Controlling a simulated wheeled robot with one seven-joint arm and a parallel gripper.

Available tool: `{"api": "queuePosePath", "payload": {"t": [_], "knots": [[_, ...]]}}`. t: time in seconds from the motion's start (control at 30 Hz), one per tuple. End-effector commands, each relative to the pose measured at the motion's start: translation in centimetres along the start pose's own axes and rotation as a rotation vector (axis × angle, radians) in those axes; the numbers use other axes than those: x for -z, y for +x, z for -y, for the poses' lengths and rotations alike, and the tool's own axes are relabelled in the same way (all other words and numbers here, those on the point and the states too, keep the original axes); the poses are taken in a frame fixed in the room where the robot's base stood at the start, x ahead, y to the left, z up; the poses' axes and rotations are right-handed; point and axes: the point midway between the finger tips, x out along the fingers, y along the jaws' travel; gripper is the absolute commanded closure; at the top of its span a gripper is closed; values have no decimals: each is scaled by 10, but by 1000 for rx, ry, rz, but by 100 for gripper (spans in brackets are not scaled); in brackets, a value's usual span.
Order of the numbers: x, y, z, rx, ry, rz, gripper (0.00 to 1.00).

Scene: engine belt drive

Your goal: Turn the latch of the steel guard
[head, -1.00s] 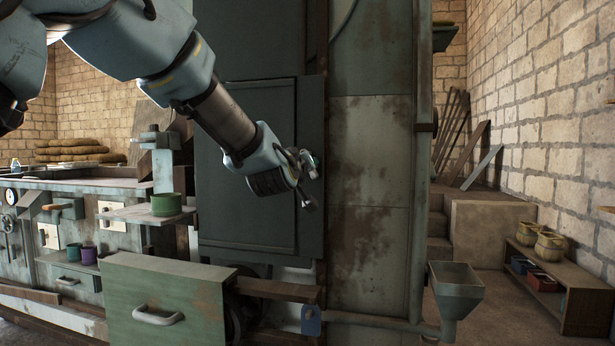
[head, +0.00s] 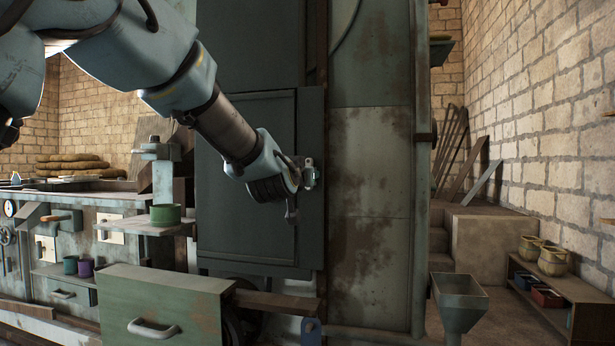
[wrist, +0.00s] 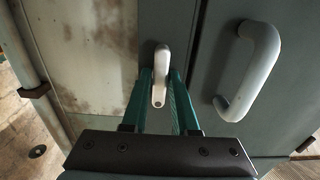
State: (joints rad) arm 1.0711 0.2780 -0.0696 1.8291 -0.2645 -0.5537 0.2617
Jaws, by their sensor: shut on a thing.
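The steel guard (head: 247,225) is a dark grey-green door, closed flat in its frame. Its small pale latch (head: 310,180) sits at the guard's right edge in the head view, and the wrist view shows the latch (wrist: 161,62) between my two green fingers. My gripper (wrist: 160,84) is shut on the latch's lever, which lies lengthwise between the fingers. In the head view my gripper (head: 300,172) reaches the latch from the left and partly covers it. The guard's pale bar handle (wrist: 248,72) stands close beside the fingers in the wrist view.
A rusty panel (head: 370,170) adjoins the guard on the right. Below are a green drawer (head: 165,310) and a grey funnel (head: 460,295). A workbench with a green cup (head: 165,214) stands left. The space in front of the guard looks clear apart from my arm.

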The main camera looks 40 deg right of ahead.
Motion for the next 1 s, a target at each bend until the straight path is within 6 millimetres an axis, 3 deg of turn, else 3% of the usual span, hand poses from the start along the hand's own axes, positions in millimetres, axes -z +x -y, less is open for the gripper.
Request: {"api": "queuePosePath", "payload": {"t": [0.27,0.3,0.47,0.77,1.0], "knots": [[-1,0,0,0,0,1,100],[-1,0,0,0,0,1,68],[0,0,0,0,0,1,50],[0,-2,0,0,-1,0,49],[-2,-33,0,0,-1,-2,49]]}}
